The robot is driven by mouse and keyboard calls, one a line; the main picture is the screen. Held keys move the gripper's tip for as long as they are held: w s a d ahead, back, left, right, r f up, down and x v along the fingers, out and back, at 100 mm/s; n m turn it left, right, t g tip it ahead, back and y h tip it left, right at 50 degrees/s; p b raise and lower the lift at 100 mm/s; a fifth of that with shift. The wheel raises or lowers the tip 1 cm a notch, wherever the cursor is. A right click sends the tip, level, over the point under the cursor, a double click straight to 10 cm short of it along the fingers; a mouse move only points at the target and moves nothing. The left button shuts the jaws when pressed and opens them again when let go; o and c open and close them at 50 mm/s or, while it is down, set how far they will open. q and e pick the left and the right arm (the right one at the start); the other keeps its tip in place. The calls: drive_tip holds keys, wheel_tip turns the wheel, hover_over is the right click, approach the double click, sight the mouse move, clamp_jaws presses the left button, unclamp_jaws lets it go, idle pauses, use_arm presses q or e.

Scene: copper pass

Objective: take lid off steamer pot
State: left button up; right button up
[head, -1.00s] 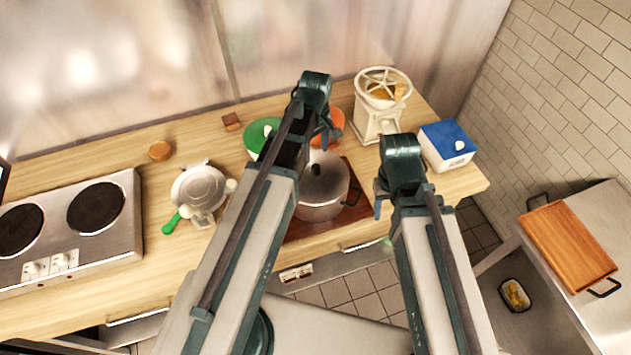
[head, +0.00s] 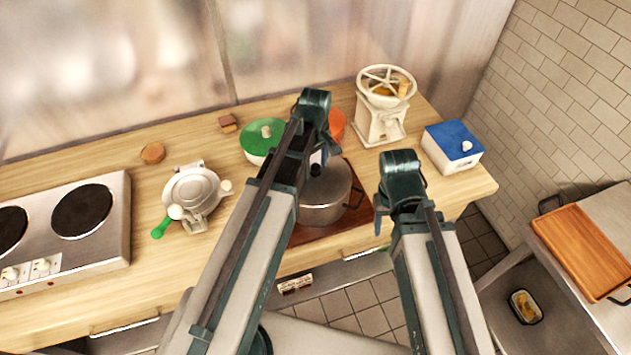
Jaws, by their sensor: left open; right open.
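The grey steamer pot (head: 322,212) stands on a dark red-brown board (head: 305,235) near the counter's front edge. Its grey lid (head: 328,185) is on, with a dark knob (head: 316,169) on top. My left arm covers the pot's left side. My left gripper (head: 318,150) is open above the lid, close to the knob; I cannot tell whether its fingers touch the knob.
A green-lidded pot (head: 262,132) and an orange-lidded pot (head: 337,124) stand behind. A grinder (head: 382,112) and a blue-lidded box (head: 453,146) stand back right. A waffle iron (head: 192,192) and hotplates (head: 80,212) are left. Bare counter lies between the waffle iron and hotplates.

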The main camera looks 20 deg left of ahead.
use_arm(q)
drive_tip(key=shift+c, duration=0.4)
clamp_jaws()
